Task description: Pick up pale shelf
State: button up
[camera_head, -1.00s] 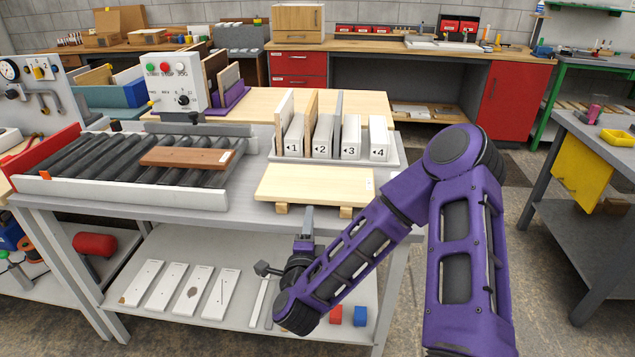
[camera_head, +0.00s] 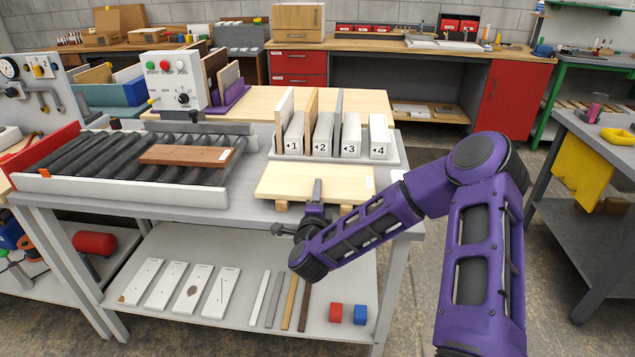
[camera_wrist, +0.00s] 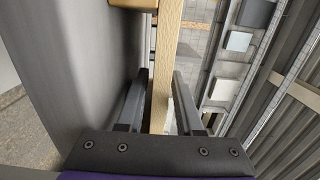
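The pale shelf (camera_head: 340,182), a light wooden board with a small white label at its right, lies flat on two small wooden blocks at the table's front edge. My gripper (camera_head: 316,192) is at the middle of its front edge, with one finger showing above the board's top; the other finger is hidden in the head view. In the wrist view, my gripper (camera_wrist: 158,85) is open, with the pale shelf's edge (camera_wrist: 166,60) between its fingers. A gap shows on the right finger's side; contact on the left side is unclear.
Behind the pale shelf stands a rack (camera_head: 393,158) with upright boards and slots numbered 1 to 4. A brown board (camera_head: 187,156) lies on the roller conveyor (camera_head: 95,160) at left. The lower shelf (camera_head: 240,308) holds pale plates, strips and two small blocks.

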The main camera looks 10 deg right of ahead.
jog(key=shift+c, duration=0.2)
grip_shut()
jog(key=shift+r, duration=0.15)
